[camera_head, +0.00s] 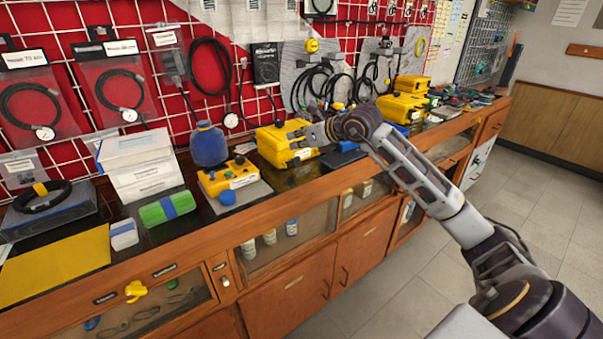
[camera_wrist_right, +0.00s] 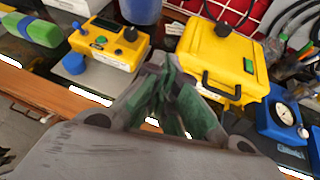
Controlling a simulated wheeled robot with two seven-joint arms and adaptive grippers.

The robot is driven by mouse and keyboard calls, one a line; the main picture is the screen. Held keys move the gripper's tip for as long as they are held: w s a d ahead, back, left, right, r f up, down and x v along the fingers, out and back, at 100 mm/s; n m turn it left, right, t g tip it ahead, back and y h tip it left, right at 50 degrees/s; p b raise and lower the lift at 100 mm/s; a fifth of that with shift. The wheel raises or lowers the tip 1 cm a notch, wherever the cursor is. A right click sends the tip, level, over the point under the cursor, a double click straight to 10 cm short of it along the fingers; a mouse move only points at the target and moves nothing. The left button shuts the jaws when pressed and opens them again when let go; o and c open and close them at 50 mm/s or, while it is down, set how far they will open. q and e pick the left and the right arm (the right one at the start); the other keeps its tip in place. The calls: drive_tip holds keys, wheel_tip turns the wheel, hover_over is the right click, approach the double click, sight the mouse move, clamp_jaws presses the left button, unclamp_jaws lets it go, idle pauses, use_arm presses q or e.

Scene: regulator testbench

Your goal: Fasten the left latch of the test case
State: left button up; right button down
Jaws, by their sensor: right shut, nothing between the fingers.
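The yellow test case (camera_head: 284,143) stands on the bench top with its lid down. In the right wrist view the case (camera_wrist_right: 222,55) shows its black handle and a small green patch on its front; I cannot tell the state of the left latch. My right gripper (camera_head: 312,133) is at the right front of the case in the head view and partly covers it. In the wrist view the right gripper (camera_wrist_right: 172,105) has its green-padded fingers together, empty, in front of the case's left side. I cannot tell whether it touches. My left gripper is out of view.
A yellow regulator box (camera_head: 228,178) with a blue knob sits left of the case, with a blue bottle (camera_head: 208,144) behind it. A blue gauge unit (camera_wrist_right: 281,118) stands right of the case. The wooden bench edge (camera_head: 255,207) runs along the front.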

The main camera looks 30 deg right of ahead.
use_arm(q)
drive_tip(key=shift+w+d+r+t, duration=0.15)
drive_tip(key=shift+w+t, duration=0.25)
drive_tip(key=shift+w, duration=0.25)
use_arm(e)
drive_tip(key=s+d+f+m+g+h, duration=0.1)
drive_tip(key=s+d+f+g+h, duration=0.2)
drive_tip(key=s+d+f, duration=0.1)
wheel_tip(320, 180, down, 2)
drive_tip(key=shift+s+d+f+m+g, duration=0.2)
drive_tip(key=shift+d+f+m+g, duration=0.1)
drive_tip(key=shift+d+m, duration=0.15)
drive_tip(key=shift+w, duration=0.1)
drive_tip(key=x, duration=0.7)
drive_tip(key=shift+w+f, duration=0.15)
drive_tip(key=shift+f, duration=0.15)
drive_tip(key=shift+w+f, duration=0.45)
drive_tip(key=shift+f, duration=0.05)
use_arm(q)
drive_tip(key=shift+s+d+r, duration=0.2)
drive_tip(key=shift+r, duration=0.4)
use_arm(e)
drive_tip(key=shift+w+a+f, duration=0.1)
drive_tip(key=shift+w+f, duration=0.15)
drive_tip(key=shift+f, duration=0.05)
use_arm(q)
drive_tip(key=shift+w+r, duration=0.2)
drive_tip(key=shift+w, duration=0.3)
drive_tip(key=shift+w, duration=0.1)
